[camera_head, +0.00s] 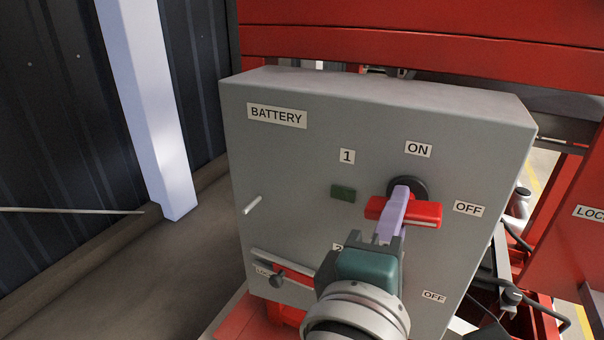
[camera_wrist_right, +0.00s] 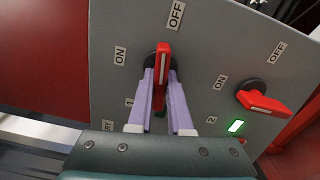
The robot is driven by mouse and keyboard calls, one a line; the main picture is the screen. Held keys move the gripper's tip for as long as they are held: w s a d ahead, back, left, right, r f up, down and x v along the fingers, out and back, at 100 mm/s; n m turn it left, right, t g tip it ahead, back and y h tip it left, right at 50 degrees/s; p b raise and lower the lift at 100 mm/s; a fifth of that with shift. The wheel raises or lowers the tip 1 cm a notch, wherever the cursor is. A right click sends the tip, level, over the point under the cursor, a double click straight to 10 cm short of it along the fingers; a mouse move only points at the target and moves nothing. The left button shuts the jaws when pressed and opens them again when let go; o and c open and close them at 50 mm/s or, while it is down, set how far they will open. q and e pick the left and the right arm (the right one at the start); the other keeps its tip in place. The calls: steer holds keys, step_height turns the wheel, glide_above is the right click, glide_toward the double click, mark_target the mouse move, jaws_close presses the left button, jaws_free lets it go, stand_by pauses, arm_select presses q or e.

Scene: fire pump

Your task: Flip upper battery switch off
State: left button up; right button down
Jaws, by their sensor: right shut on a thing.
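The grey battery box (camera_head: 290,170) faces me. Its upper switch (camera_head: 428,214) has a red handle on a dark round base, lying about level, in line with the OFF label (camera_head: 468,208) on its right; the ON label (camera_head: 418,149) is above. My right gripper (camera_head: 398,205) is shut on this handle. In the right wrist view, its two pale fingers (camera_wrist_right: 162,90) stand on either side of the red handle (camera_wrist_right: 163,60), which points toward OFF (camera_wrist_right: 175,14). The lamp by number 1 (camera_head: 343,193) is dark green and looks unlit. My left gripper is not in view.
The right wrist view shows the lower switch (camera_wrist_right: 265,102), its red handle turned crosswise to the upper one, near a lit green lamp (camera_wrist_right: 236,126). My right gripper hides it in the head view. A pale post (camera_head: 150,110) stands left. Red framework and cables (camera_head: 512,296) are right.

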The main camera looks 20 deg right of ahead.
steer(key=shift+f+m+b, duration=0.25)
steer(key=shift+m+b, duration=0.15)
steer(key=shift+b, duration=0.05)
steer(key=shift+m+b, duration=0.4)
steer(key=shift+r+m, duration=0.15)
steer(key=shift+m, duration=0.15)
steer(key=shift+r, duration=0.1)
steer(key=c, duration=0.8)
jaws_free()
steer(key=shift+c, duration=0.2)
